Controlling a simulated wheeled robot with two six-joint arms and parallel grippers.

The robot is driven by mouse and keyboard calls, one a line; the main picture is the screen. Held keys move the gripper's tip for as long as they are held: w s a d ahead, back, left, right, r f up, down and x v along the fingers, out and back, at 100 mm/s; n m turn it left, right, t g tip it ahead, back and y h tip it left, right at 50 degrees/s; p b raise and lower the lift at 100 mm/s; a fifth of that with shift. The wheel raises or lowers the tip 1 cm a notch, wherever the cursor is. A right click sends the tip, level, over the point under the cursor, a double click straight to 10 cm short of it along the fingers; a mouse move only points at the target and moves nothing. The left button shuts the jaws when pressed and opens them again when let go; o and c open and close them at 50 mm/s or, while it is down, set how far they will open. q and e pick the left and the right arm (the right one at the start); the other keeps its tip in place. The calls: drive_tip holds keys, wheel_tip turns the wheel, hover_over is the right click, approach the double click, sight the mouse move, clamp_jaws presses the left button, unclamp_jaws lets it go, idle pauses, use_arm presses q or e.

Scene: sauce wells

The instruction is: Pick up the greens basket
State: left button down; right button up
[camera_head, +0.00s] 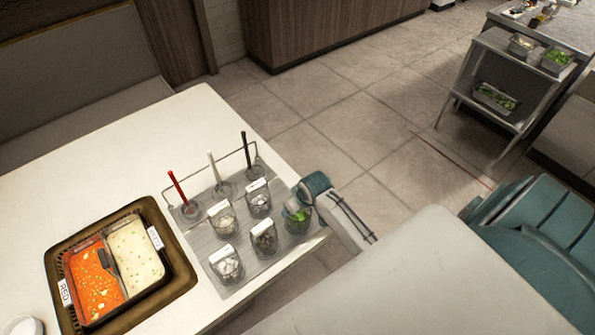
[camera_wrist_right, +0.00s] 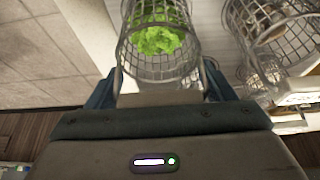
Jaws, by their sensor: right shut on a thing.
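The greens basket (camera_head: 298,220) is a small wire mesh basket holding bright green leaves, at the right end of the grey rack (camera_head: 240,264). In the right wrist view the greens basket (camera_wrist_right: 160,62) is straight ahead of the jaws. My right gripper (camera_head: 302,203) reaches in from the right, at the basket's side. In the right wrist view my right gripper (camera_wrist_right: 160,92) is shut on the basket's handle; the fingertips are partly hidden. I cannot tell whether the basket is clear of the rack. My left gripper is not in view.
Other wire baskets, including one with dark contents (camera_head: 264,238), stand close beside it. Red, white and black-handled utensils stand behind. A divided pan (camera_head: 115,270) of red and white food sits left on the white table (camera_head: 150,130). A metal cart (camera_head: 500,85) stands far right.

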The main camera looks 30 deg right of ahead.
drive_tip(key=shift+r+b, duration=0.45)
drive_tip(key=shift+r, duration=0.2)
drive_tip(key=shift+w+r+b, duration=0.1)
drive_tip(key=shift+r+b, duration=0.35)
drive_tip(key=shift+r, duration=0.2)
drive_tip(key=s+a+r+b, duration=0.2)
drive_tip(key=s+a+b, duration=0.3)
drive_tip(key=s+a, duration=0.5)
drive_tip(key=shift+s+a, duration=0.2)
drive_tip(key=shift+s, duration=0.95)
drive_tip(key=shift+r, duration=0.1)
